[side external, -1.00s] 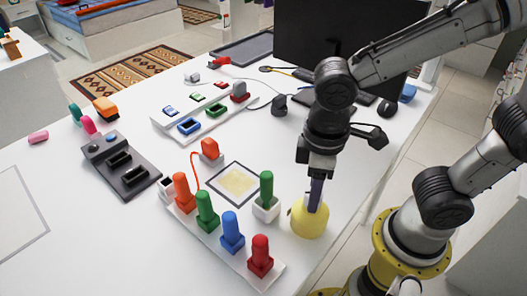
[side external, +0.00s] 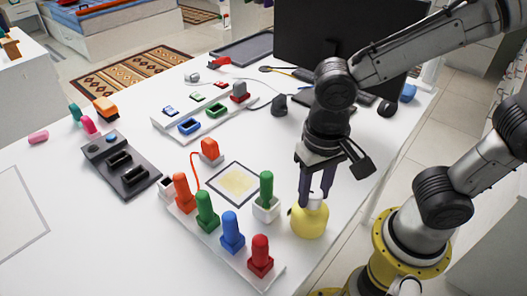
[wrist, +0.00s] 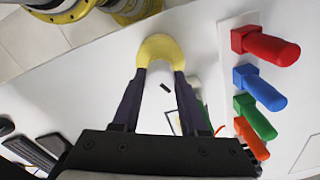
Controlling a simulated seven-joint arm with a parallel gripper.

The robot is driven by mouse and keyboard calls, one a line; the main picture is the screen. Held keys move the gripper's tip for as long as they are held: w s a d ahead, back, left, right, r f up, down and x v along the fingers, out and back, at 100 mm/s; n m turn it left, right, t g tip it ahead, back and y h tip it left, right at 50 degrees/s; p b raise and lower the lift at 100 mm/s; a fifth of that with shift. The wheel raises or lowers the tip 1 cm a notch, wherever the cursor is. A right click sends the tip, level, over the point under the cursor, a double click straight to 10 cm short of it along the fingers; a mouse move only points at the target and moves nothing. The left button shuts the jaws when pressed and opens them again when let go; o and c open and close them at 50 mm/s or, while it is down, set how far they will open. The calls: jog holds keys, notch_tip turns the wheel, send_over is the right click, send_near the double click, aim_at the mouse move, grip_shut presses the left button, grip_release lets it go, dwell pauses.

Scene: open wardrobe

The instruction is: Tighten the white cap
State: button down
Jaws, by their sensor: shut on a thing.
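A yellow rounded bottle (side external: 309,222) stands upright near the right edge of the white table. My gripper (side external: 316,203) points down over its top, with one finger on each side. In the wrist view, my gripper (wrist: 160,76) is shut on the white cap (wrist: 161,78), which has a small dark mark on top. The yellow bottle (wrist: 158,46) shows around and behind the cap. In the side view the cap is mostly hidden between the fingers. I cannot tell how tightly the cap sits on the bottle.
A white base with orange, green, blue and red (side external: 260,254) pegs stands left of the bottle. A green peg in a white holder (side external: 266,208) is close to its left. A black monitor (side external: 325,45) stands behind. The table's right edge is near.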

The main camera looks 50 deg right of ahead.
aim_at(314, 192)
jog(key=m, duration=0.6)
jog(key=shift+m, duration=0.3)
jog(key=shift+c, duration=1.8)
grip_release()
jog(key=shift+o, duration=1.2)
jog(key=shift+r, duration=0.1)
jog(key=shift+r, duration=3.9)
jog(key=shift+d, duration=0.1)
